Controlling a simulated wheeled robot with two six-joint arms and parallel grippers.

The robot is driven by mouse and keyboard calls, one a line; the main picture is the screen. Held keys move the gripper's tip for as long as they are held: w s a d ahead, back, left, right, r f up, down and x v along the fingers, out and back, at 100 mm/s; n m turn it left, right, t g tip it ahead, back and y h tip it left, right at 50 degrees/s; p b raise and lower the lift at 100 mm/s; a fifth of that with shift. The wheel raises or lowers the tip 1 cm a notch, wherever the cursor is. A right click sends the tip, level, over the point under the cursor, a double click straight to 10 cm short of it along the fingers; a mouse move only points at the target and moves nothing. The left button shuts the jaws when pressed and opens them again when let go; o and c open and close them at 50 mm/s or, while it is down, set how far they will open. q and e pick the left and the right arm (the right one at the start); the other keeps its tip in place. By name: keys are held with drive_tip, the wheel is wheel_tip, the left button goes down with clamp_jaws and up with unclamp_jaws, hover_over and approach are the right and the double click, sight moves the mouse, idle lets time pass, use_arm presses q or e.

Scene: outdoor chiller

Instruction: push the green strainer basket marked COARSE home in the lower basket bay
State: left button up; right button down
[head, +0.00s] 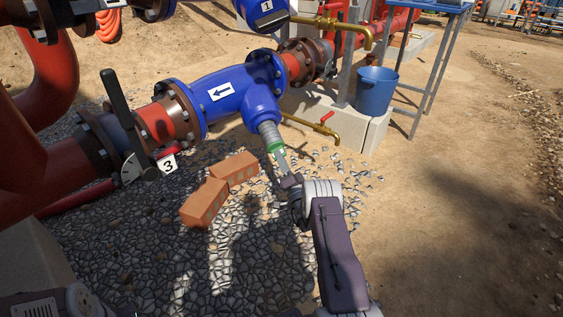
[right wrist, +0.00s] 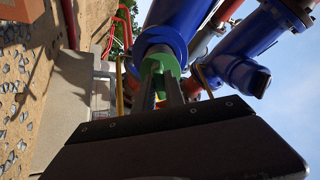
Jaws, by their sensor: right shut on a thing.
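The green strainer basket (head: 275,147) sits at the mouth of the slanted branch of the lower blue strainer body (head: 225,95), which carries a white arrow label. A grey ribbed length shows between the blue mouth and the green end, so the basket sits partly inside, in line with the branch. The COARSE mark is not readable. My right gripper (head: 284,166) is shut on the green end from below right. In the right wrist view the green end (right wrist: 151,75) lies at the fingers, just below the blue mouth. My left gripper is not seen.
Two orange bricks (head: 204,202) lie on gravel at left. A brass tap with a red handle (head: 318,127) juts out close behind the basket. A blue bucket (head: 375,91) stands on a concrete block at right. Another blue body (head: 264,12) marked 1 is above. Open sand lies right.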

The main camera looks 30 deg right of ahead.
sight(276, 148)
drive_tip(key=shift+r, duration=0.1)
idle(0.3)
drive_tip(key=shift+x, duration=1.45)
drive_tip(key=shift+w+r, duration=0.1)
drive_tip(key=shift+w, duration=0.2)
drive_tip(key=shift+x, duration=2.65)
drive_tip(key=shift+w, duration=0.15)
drive_tip(key=shift+w+r, duration=0.2)
drive_tip(key=shift+w, duration=0.25)
drive_tip(key=c, duration=1.3)
unclamp_jaws()
drive_tip(key=o, duration=0.4)
